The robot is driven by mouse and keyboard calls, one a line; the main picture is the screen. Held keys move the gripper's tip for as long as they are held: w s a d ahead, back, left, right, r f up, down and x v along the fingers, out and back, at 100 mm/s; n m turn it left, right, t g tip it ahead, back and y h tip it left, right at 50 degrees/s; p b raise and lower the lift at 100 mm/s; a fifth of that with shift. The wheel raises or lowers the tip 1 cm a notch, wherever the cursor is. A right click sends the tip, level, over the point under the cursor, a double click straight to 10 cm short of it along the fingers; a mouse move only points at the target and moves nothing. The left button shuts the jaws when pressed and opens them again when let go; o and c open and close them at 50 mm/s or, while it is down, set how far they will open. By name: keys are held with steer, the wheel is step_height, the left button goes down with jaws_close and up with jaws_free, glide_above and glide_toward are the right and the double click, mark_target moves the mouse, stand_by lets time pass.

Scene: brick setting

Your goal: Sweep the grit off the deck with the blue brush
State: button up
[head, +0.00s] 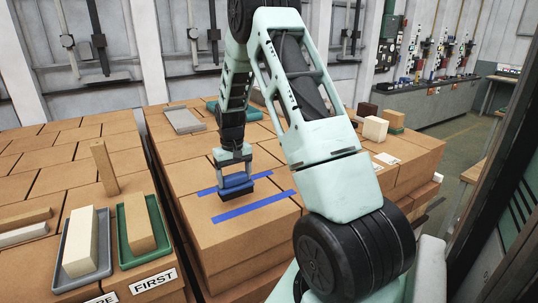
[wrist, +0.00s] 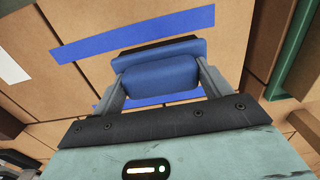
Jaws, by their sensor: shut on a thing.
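The blue brush (head: 237,184) has a blue block and a dark underside. My gripper (head: 235,174) is shut on it and points down over the deck (head: 215,232), a surface of brown blocks. In the wrist view the brush (wrist: 158,76) sits between the two grey fingers of my gripper (wrist: 162,84). The brush is between two blue tape strips, low at the deck; I cannot tell whether it touches. No grit can be made out; the brush and gripper hide part of the surface.
A green tray (head: 121,241) and a grey tray (head: 64,249) hold blocks at the left, near a "FIRST" label (head: 153,283). An upright block (head: 104,168) stands behind them.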

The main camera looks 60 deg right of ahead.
steer(key=shift+r+p, duration=0.85)
steer(key=shift+r, duration=0.75)
